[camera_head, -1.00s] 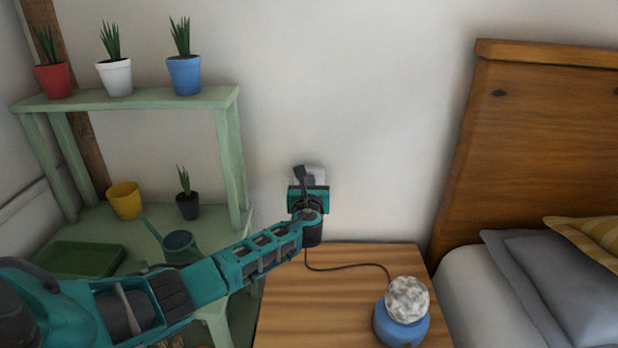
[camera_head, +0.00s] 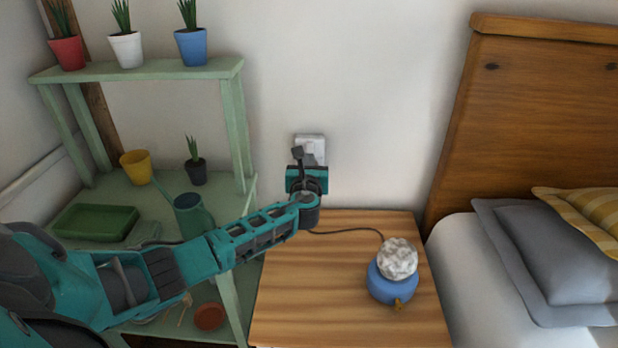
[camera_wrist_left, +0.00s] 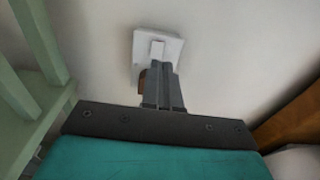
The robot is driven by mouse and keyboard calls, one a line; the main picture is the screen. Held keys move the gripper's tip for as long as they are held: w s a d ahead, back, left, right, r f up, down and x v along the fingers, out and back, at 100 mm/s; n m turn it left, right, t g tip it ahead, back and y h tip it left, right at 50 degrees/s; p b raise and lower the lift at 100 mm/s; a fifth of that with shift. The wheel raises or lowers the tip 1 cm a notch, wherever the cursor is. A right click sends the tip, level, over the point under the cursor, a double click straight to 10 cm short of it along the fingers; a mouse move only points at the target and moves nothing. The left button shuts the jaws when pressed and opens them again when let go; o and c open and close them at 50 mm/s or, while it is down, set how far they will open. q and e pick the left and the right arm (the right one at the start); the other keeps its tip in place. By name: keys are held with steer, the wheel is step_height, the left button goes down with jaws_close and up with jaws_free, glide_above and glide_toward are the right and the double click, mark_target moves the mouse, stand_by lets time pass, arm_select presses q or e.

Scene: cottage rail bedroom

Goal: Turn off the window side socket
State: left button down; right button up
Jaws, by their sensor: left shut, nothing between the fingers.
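The white wall socket (camera_head: 311,145) is on the wall above the bedside table, between the green shelf and the bed. It also shows in the left wrist view (camera_wrist_left: 172,47), with a raised white part on its face. My left gripper (camera_head: 297,152) is shut and empty, its fingers pointing at the wall just in front of the socket. In the left wrist view the fingers (camera_wrist_left: 161,70) cover the socket's lower part. I cannot tell whether they touch it. The state of its switch is too small to read. My right gripper is not in view.
A wooden bedside table (camera_head: 280,290) stands below, with a blue lamp (camera_head: 390,285) whose dark cord runs behind my arm. A green shelf (camera_head: 150,70) with potted plants and a watering can (camera_head: 193,218) is left. The bed headboard (camera_head: 540,110) is right.

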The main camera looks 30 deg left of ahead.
arm_select(q)
steer(key=p+v, duration=0.1)
steer(key=v, duration=0.6)
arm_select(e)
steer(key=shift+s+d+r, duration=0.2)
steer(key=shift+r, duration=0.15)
arm_select(q)
steer(key=shift+s, duration=0.15)
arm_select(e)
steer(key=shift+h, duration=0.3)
arm_select(q)
steer(key=s+d+f+n+g+h+p, duration=0.2)
steer(key=s+d+f+n+g+h, duration=0.2)
steer(key=s+d+f+n+h, duration=0.65)
steer(key=s+d+f+n, duration=0.1)
steer(key=s+d+n, duration=0.3)
steer(key=s+n, duration=0.3)
steer(key=s+d+f+n+p, duration=0.1)
steer(key=s+d+n, duration=0.3)
steer(key=s+n, duration=0.3)
steer(key=n, duration=0.3)
steer(key=shift+s+d, duration=0.15)
steer(key=shift+s, duration=0.25)
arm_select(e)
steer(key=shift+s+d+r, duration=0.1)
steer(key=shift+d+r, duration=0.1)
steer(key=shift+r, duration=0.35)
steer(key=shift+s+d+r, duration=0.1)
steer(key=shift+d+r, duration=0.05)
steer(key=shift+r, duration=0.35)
